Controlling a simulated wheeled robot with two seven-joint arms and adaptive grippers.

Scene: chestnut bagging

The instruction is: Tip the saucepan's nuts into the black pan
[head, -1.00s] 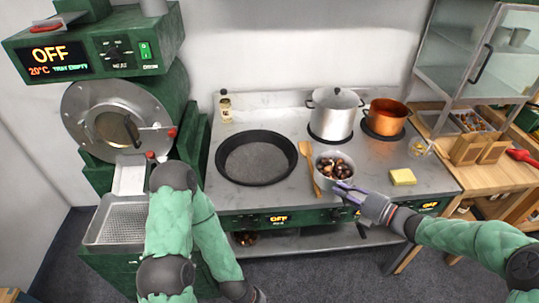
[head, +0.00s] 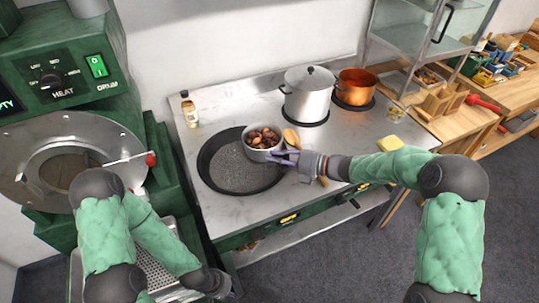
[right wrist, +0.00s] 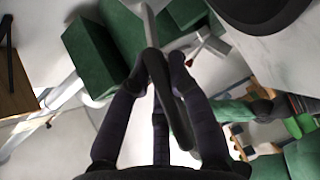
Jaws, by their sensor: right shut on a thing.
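The small grey saucepan (head: 258,155) is full of brown nuts (head: 263,137) and looks about upright. It is over the right part of the black pan (head: 228,172), hiding some of its rim and floor. The visible floor of the black pan shows no nuts. My right gripper (head: 283,158) is shut on the saucepan's handle, to the right of the saucepan. In the right wrist view its fingers (right wrist: 162,62) close around the handle, and part of the black pan (right wrist: 262,10) shows at top right. My left gripper (head: 232,292) is low at the front; its fingers are too unclear to read.
A wooden spoon (head: 292,139) lies right of the saucepan, partly behind my right gripper. A lidded steel pot (head: 307,100) and copper pot (head: 355,87) stand behind. A bottle (head: 190,110) is at the back left, a yellow sponge (head: 390,143) at the right. The green roaster (head: 75,115) stands left.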

